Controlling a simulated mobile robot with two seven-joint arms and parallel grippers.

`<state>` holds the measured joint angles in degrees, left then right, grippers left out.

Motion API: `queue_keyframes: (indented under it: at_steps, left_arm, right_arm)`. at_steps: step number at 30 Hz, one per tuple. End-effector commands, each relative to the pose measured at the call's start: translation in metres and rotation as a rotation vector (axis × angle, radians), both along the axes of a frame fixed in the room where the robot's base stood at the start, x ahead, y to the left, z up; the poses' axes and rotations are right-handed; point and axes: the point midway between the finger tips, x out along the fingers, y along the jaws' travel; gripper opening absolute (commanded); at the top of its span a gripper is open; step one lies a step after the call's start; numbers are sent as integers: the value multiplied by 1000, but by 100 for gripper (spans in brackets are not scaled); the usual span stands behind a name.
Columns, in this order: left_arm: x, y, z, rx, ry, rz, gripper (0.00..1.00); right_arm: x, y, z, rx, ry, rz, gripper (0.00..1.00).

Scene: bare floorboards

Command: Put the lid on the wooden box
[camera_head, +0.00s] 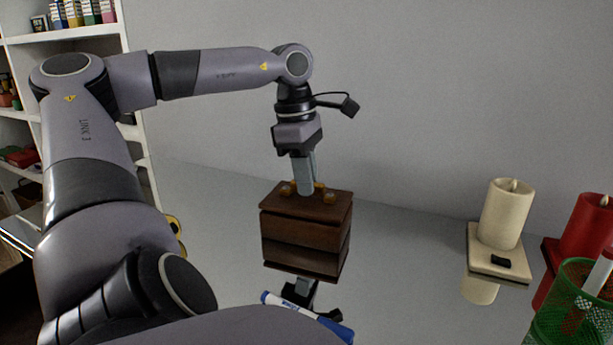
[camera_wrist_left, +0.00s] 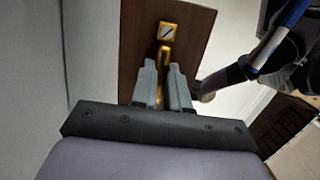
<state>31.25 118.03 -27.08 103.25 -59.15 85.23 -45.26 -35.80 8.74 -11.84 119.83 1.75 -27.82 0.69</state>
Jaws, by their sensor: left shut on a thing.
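The dark brown wooden box (camera_head: 284,229) stands on the glossy tabletop, its mirror image directly below it. The flat brown lid (camera_head: 330,206) lies level over the box top, lined up with it; a thin dark seam shows between them. I cannot tell whether it rests fully or sits slightly above. The lid also shows in the left wrist view (camera_wrist_left: 137,50). My left gripper (camera_head: 306,190) points down, shut on the lid's golden handle (camera_wrist_left: 166,34), partly hidden by the fingers. The right gripper is not in view.
A blue-and-white marker (camera_head: 290,306) lies in front of the box. At right stand a cream candle (camera_head: 506,214) on a holder, a red candle (camera_head: 588,228) and a green mesh cup (camera_head: 570,310). A wall rises behind; shelves (camera_head: 65,33) stand left. Table between box and candles is clear.

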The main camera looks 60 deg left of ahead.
Motion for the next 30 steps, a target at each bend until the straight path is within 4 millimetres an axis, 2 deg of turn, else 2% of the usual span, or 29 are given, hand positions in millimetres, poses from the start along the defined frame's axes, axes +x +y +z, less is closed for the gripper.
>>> queue_keyframes:
  at_steps: [18,19,21,30]
  left_arm:
    - [0,0,-7,0,-1,0,0]
    - [0,0,-7,0,-1,0,24]
    - [0,0,-7,0,-1,0,44]
    - [0,0,-7,-1,1,0,44]
  right_arm:
    - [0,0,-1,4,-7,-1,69]
    - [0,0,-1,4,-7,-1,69]
    - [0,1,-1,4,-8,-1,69]
    - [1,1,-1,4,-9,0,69]
